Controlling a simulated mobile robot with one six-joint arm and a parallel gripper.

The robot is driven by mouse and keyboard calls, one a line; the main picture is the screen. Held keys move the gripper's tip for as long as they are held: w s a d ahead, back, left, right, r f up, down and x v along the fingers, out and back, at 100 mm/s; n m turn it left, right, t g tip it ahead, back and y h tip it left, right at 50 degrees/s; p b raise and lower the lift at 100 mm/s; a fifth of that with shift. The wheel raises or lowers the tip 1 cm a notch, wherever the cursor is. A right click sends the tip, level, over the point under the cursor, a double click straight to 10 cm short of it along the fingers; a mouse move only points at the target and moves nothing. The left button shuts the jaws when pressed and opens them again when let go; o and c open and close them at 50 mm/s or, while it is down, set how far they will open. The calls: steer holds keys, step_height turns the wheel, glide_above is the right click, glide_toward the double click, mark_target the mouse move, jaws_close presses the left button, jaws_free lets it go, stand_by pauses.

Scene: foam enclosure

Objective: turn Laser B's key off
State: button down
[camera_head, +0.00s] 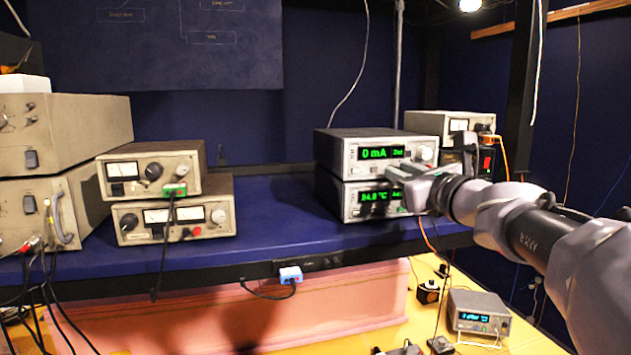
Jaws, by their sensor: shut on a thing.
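The upper controller (370,153), a grey box with a green display reading 0 mA, sits on a lower controller (358,203) whose green display shows a °C reading. My gripper (397,174) reaches in from the right to the right part of the stack's front. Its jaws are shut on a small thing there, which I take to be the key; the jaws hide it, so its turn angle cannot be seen. No label naming Laser B is readable. The gripper covers part of the lower controller's right side.
Another grey meter box (458,124) and a black unit with a red switch (487,160) stand behind my arm. Grey instruments (150,168) are stacked at the left. The blue shelf (270,215) is clear in the middle. A small display box (478,312) sits below.

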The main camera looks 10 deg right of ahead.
steer(key=shift+n+b, duration=6.7)
steer(key=shift+n, duration=0.8)
steer(key=c, duration=1.3)
jaws_free()
steer(key=shift+w, duration=0.1)
